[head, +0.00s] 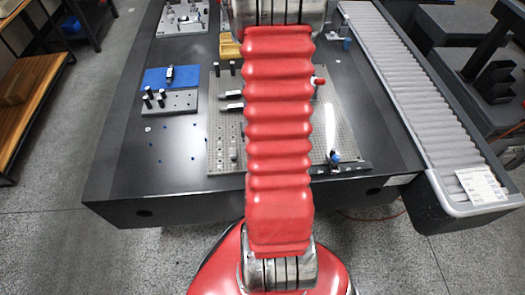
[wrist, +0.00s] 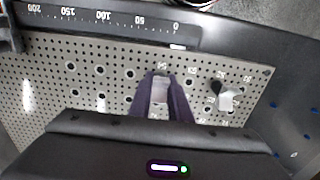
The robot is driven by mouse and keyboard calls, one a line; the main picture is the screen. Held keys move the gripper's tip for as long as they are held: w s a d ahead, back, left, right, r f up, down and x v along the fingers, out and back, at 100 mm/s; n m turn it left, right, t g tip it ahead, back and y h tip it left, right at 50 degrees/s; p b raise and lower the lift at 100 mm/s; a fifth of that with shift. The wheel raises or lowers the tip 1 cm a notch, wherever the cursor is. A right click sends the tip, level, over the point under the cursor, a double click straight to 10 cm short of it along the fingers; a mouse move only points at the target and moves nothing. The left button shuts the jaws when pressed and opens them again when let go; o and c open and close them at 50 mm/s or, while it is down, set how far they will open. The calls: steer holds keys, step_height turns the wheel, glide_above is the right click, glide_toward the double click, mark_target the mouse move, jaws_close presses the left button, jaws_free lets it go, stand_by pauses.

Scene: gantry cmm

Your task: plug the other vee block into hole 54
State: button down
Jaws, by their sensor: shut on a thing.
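In the wrist view my gripper (wrist: 161,84) is over the perforated plate, its two dark fingers shut on a small pale grey block, the held vee block (wrist: 160,96). The block is between the fingers, and its lower end is hard to make out. A numbered hole label lies just beyond the fingertips; I cannot read it surely. Another pale grey block, which looks like a vee block (wrist: 227,99), stands on the plate to the right, apart from my gripper. The perforated plate (head: 219,150) also shows in the head view, where my red arm hides my gripper.
A ruler scale (wrist: 100,17) runs along the plate's edge. In the head view a blue mat (head: 156,79) and a grey stand (head: 180,103) with black pegs are left of the plate. A blue-tipped part (head: 335,157) is near its right corner. A ribbed conveyor-like strip (head: 420,95) runs at right.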

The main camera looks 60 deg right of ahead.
steer(key=c, duration=1.6)
jaws_free()
steer(key=shift+o, duration=0.2)
step_height(320, 180, up, 14)
steer(key=shift+f, duration=0.15)
steer(key=w+a+r+n+t, duration=0.1)
steer(key=a+r+n+t, duration=0.1)
steer(key=a+r, duration=0.4)
steer(key=w+a+r+n+t, duration=0.1)
steer(key=a+r+n, duration=0.3)
steer(key=a, duration=1)
steer(key=a+r+n+t, duration=0.2)
steer(key=a+r+n, duration=0.1)
steer(key=a+r, duration=0.5)
steer(key=a, duration=0.2)
steer(key=shift+w+a+r+n+t, duration=0.25)
steer(key=shift+w+a+n+t, duration=0.05)
steer(key=shift+w+a+n, duration=0.1)
